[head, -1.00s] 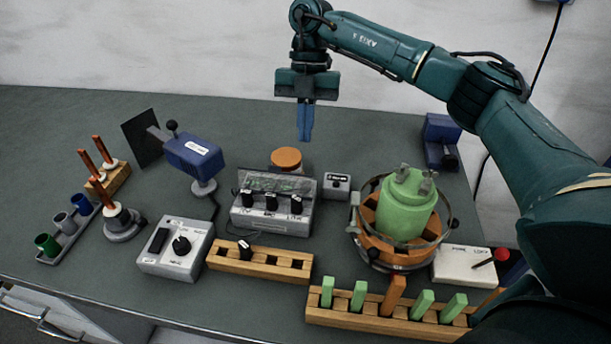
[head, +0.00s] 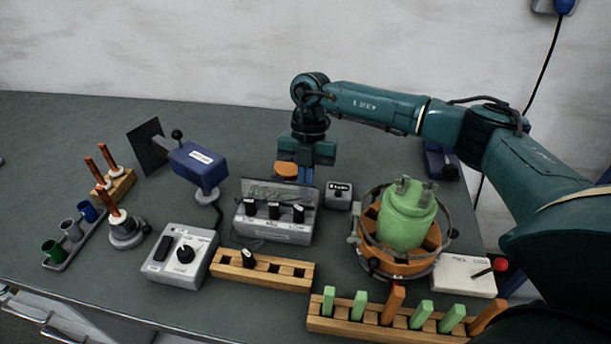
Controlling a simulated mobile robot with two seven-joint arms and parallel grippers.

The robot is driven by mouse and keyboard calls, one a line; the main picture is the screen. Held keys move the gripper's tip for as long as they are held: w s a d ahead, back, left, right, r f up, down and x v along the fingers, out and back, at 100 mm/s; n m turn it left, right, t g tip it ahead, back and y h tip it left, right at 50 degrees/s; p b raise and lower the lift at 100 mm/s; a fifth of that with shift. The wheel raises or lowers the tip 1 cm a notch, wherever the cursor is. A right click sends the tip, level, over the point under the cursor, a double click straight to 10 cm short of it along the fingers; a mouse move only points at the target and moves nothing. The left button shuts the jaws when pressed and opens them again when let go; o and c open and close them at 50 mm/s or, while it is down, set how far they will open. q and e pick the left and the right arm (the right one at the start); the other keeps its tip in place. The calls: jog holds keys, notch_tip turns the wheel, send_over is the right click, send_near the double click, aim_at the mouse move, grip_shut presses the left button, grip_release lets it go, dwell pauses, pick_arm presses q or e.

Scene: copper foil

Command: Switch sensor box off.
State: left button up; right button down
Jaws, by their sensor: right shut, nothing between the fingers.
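My right gripper (head: 306,175) is shut and empty, its blue fingers pointing down near the back edge of a grey box with three black knobs (head: 275,222). A larger light grey box with a black rocker and a round dial (head: 180,255) stands at the front left. The labels are too small to read, so I cannot tell which is the sensor box. My left gripper is not in view.
A green canister (head: 406,215) stands in an orange ring holder on the right. A white box with a red-tipped lever (head: 465,275) is beside it. Wooden racks (head: 262,270) line the front. A blue device on a stand (head: 197,165) is at left. The back left table is clear.

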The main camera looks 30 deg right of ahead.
jog(key=shift+s+a+f+t+h, duration=0.1)
jog(key=shift+s+f+t+h, duration=0.1)
jog(key=shift+f+t+h, duration=0.15)
jog(key=shift+w, duration=0.15)
jog(key=shift+w+d, duration=0.55)
dwell(0.4)
